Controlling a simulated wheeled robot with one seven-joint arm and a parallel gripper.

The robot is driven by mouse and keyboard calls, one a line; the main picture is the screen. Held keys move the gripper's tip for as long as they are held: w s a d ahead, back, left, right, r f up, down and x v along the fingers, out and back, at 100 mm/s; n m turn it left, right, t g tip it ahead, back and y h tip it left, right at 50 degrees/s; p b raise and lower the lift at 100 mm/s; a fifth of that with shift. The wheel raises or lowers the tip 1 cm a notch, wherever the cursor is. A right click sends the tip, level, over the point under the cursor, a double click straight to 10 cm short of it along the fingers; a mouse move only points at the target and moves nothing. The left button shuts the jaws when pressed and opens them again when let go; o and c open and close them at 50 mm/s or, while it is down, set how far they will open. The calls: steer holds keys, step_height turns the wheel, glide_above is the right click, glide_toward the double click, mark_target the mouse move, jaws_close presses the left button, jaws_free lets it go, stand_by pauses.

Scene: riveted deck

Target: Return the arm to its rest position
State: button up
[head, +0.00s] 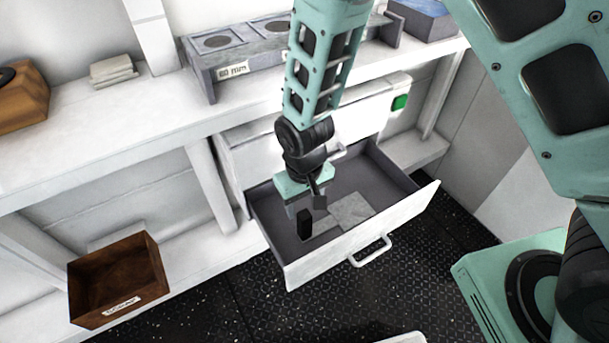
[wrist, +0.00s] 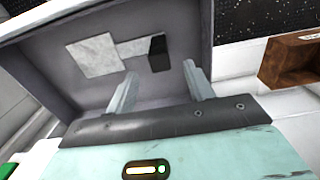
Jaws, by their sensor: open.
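My arm reaches down from the top of the head view, and my gripper (head: 312,204) hangs over the open drawer (head: 398,222). In the wrist view my gripper (wrist: 160,82) has its two fingers spread apart with nothing between them. Inside the drawer are a small black block (wrist: 158,53) and a flat light grey square (wrist: 95,56), with another pale flat piece (wrist: 135,47) beside the block. In the head view the black block (head: 304,224) stands just beside the fingers; I cannot tell the exact gap.
The drawer sticks out under a white counter (head: 130,125), its front with a handle (head: 371,251) facing the dark deck. A brown labelled box (head: 117,281) sits on the lower shelf at left. A grey rack with round holes (head: 240,66) stands on the counter.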

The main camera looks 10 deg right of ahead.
step_height(320, 180, up, 9)
steer(key=s+d+r+n, duration=0.2)
steer(key=s+r, duration=0.4)
steer(key=s, duration=0.2)
steer(key=s+d+r+n, duration=0.2)
steer(key=s+d+r, duration=0.1)
steer(key=s+r, duration=0.4)
steer(key=shift+s+y, duration=0.3)
steer(key=shift+s, duration=0.35)
steer(key=shift+r, duration=0.1)
